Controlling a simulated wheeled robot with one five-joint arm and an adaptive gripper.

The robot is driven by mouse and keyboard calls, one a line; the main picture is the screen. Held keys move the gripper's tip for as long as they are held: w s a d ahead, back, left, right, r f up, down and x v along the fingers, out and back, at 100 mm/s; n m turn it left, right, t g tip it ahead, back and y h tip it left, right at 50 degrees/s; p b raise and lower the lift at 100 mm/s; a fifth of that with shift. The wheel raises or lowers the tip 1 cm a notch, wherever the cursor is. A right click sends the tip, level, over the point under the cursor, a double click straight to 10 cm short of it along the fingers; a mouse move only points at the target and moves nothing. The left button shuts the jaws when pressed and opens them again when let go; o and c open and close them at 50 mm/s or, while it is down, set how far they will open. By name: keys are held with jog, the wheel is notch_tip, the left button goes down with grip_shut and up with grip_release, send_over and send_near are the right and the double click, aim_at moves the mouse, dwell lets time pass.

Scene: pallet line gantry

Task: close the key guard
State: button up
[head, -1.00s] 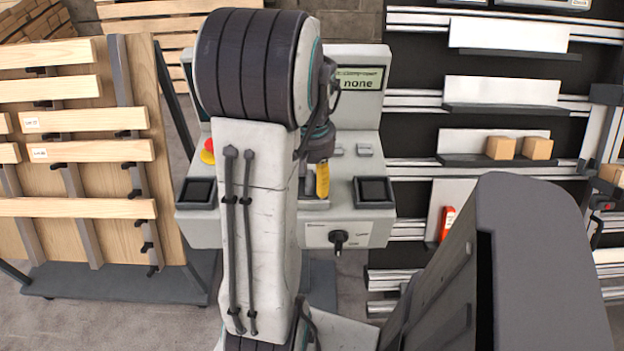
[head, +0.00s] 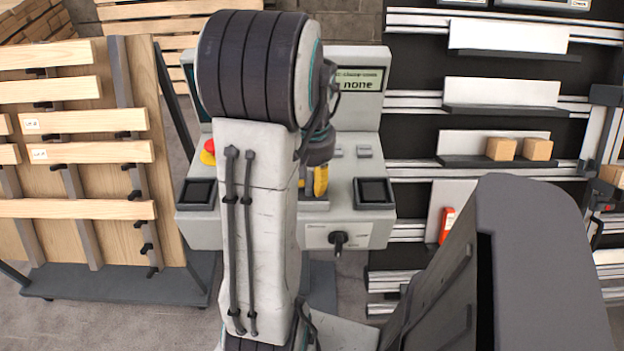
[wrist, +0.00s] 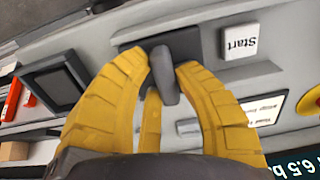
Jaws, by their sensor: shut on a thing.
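In the wrist view a grey tab (wrist: 164,78) stands out from a dark grey part (wrist: 187,44) on the light console; this looks like the key guard. My gripper (wrist: 163,67) has its yellow fingers on both sides of the tab and is shut on it. In the head view my gripper (head: 316,183) is low over the console, mostly hidden by my arm. The guard cannot be made out there, and any key under it is hidden.
A plank rack (head: 80,207) stands left, shelves (head: 500,110) right.

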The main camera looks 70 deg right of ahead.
grip_shut()
jog(key=w+a, duration=0.1)
jog(key=w, duration=0.1)
jog(key=w+a, duration=0.1)
jog(key=w, duration=0.5)
jog(key=shift+w+a, duration=0.15)
jog(key=shift+a, duration=0.25)
jog(key=o, duration=0.6)
grip_release()
jog(key=o, duration=0.4)
jog(key=shift+w, duration=0.1)
